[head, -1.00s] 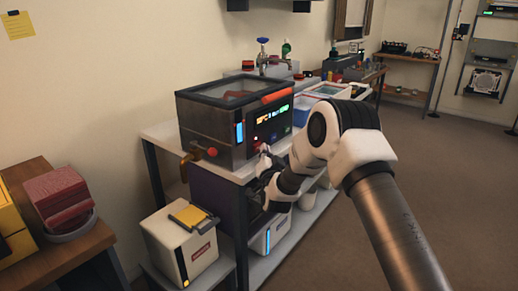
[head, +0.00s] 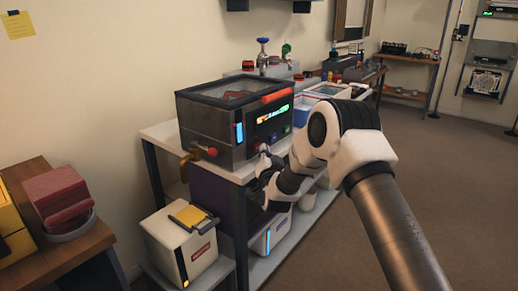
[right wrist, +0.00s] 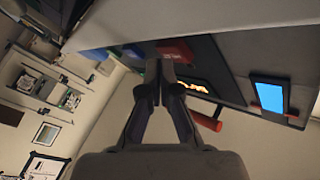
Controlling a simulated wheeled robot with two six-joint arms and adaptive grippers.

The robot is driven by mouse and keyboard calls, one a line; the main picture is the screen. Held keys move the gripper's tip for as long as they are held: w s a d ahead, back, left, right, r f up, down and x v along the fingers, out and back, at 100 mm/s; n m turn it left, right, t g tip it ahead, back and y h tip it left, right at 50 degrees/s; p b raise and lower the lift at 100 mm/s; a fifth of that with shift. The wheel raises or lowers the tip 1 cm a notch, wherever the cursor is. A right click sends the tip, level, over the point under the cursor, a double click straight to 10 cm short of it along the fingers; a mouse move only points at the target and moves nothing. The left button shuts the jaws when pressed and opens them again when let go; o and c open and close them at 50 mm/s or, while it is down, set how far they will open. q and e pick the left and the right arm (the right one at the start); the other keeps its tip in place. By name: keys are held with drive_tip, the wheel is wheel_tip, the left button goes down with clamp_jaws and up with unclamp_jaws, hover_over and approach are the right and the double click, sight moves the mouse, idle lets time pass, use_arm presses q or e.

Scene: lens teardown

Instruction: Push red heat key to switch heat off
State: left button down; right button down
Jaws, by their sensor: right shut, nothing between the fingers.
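The heated bath (head: 212,125) is a grey metal box with a dark rim, standing on the white bench. Its front panel carries a lit display (head: 272,113) in orange, green and blue. In the right wrist view, which is tilted, the red heat key (right wrist: 177,50) shows just beyond my fingertips; the head view does not show it clearly. My right gripper (right wrist: 158,68) is shut and empty, its tips at the key's edge. I cannot tell whether they touch it. In the head view my right gripper (head: 263,150) is low before the panel. My left gripper is not in view.
An orange-red handle (head: 275,97) runs along the bath's front top edge. A brass drain tap with a red knob (head: 211,152) sticks out at its left. A white box (head: 182,240) stands below. Open floor (head: 440,180) lies to the right.

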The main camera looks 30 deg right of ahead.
drive_tip(key=shift+s, duration=0.1)
drive_tip(key=s+d+p, duration=0.1)
drive_tip(key=s+d, duration=0.1)
drive_tip(key=s, duration=0.3)
drive_tip(key=shift+s+d, duration=0.15)
drive_tip(key=shift+s, duration=0.15)
idle(0.3)
